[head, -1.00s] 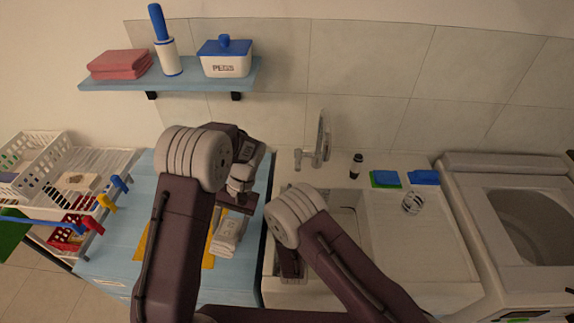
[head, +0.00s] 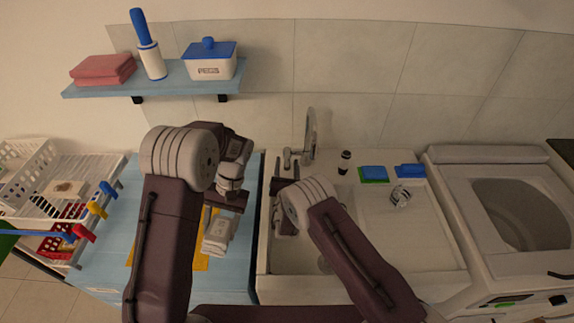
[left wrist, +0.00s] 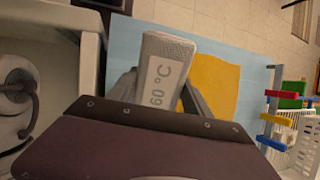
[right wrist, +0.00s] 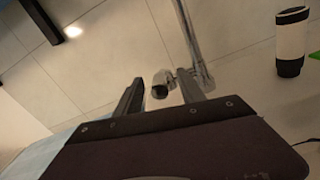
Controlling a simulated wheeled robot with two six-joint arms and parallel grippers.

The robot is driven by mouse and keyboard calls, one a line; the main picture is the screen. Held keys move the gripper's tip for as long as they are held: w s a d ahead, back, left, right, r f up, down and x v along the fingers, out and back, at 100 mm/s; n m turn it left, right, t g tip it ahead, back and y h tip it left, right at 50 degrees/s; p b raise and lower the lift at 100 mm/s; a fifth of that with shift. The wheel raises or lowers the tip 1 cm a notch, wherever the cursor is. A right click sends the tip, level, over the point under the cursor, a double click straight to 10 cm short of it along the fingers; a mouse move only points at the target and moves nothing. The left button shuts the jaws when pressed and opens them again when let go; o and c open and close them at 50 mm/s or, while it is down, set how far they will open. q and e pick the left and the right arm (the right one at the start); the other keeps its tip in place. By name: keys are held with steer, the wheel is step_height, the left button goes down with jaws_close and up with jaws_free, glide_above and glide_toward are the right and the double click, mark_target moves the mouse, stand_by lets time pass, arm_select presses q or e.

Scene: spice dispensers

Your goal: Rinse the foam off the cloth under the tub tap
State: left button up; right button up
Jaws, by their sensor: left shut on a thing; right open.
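A folded pale cloth (head: 217,237) with a white "60 °C" label hangs over the blue table, held by my left gripper (head: 226,208). In the left wrist view the cloth (left wrist: 163,70) sits between the two closed fingers; I cannot make out foam on it. The chrome tub tap (head: 310,135) stands at the back of the white tub (head: 290,262). My right gripper (head: 284,212) is open and empty at the tub's back left, below the tap. In the right wrist view the tap's chrome cylinder (right wrist: 163,84) shows between the open fingers, apparently beyond them; contact is unclear.
A yellow cloth (head: 202,264) lies on the blue table. A dark-capped bottle (head: 345,162), blue-green sponges (head: 373,174) and a glass (head: 400,196) stand right of the tap. A washing machine (head: 510,215) is at the right. A shelf (head: 160,84) hangs above.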

steer(key=shift+c, duration=0.4)
jaws_close()
steer(key=shift+a, duration=0.15)
stand_by(0.9)
